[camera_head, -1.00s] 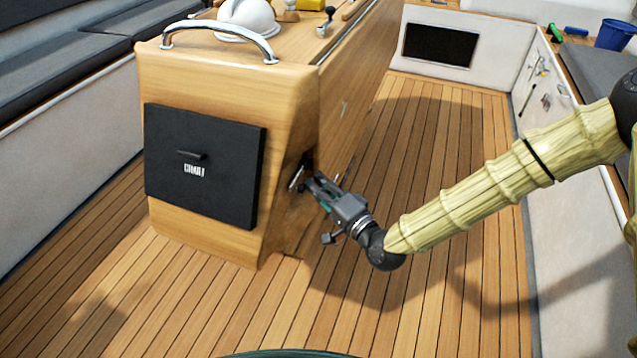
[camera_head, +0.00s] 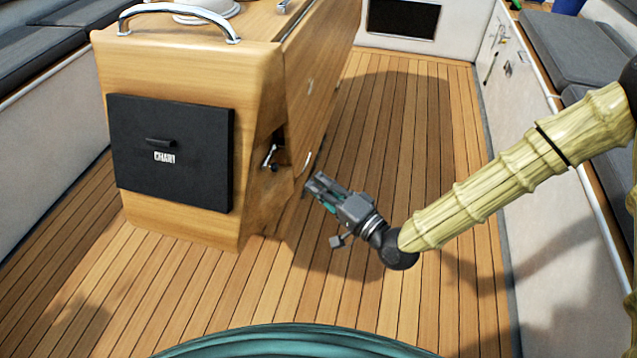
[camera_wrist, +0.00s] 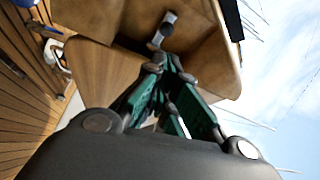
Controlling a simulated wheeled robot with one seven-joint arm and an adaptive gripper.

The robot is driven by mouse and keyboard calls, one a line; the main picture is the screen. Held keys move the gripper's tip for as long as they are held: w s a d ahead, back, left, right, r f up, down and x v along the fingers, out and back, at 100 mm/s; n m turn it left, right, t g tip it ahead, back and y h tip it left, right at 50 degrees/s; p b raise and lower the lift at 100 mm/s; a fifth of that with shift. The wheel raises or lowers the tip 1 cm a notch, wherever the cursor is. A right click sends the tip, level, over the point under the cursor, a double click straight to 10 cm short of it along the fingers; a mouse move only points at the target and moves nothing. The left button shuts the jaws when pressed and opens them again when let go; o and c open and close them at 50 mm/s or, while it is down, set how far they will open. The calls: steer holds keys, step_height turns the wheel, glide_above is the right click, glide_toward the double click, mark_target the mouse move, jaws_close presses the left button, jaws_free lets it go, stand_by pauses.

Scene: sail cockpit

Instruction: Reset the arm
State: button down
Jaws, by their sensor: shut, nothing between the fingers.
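My gripper (camera_head: 316,188) is shut and empty in the head view. It hangs over the deck just right of the wooden console (camera_head: 190,70), with a small gap between its fingertips and the console's side. My arm reaches in from the right edge, bent at the wrist. In the wrist view my gripper's green fingers (camera_wrist: 166,66) are closed together and point at the console's recess. A small metal lever (camera_head: 271,157) sits in that recess, apart from my fingers. It also shows in the wrist view (camera_wrist: 161,30).
A black chart box (camera_head: 170,152) is on the console's front face, and a chrome rail (camera_head: 178,12) is on its top. Cushioned benches (camera_head: 45,45) line both sides. The wooden deck (camera_head: 400,150) around my gripper is clear.

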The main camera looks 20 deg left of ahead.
steer(key=s+d+f+g+h, duration=0.1)
steer(key=s+d+f+h, duration=0.25)
steer(key=d+f, duration=0.35)
steer(key=s+d+f+n+g+h, duration=0.1)
steer(key=s+d+f+g+h, duration=0.25)
steer(key=f, duration=0.65)
steer(key=s+d+f+t+h, duration=0.1)
steer(key=s+d+f+h, duration=0.25)
steer(key=d+f, duration=0.45)
steer(key=s+d+f+n+g+h, duration=0.1)
steer(key=s+d+f+g+h, duration=0.3)
steer(key=s+d, duration=0.5)
steer(key=s+d+f+h, duration=0.1)
steer(key=s+d, duration=0.2)
steer(key=d, duration=0.3)
steer(key=s+d+h, duration=0.1)
steer(key=s+d, duration=0.3)
steer(key=d, duration=0.2)
step_height(320, 180, up, 18)
steer(key=p, duration=1.8)
steer(key=shift+w+f+n+g+p, duration=0.15)
steer(key=shift+w+n+g+p, duration=0.1)
steer(key=shift+n+g+p, duration=0.15)
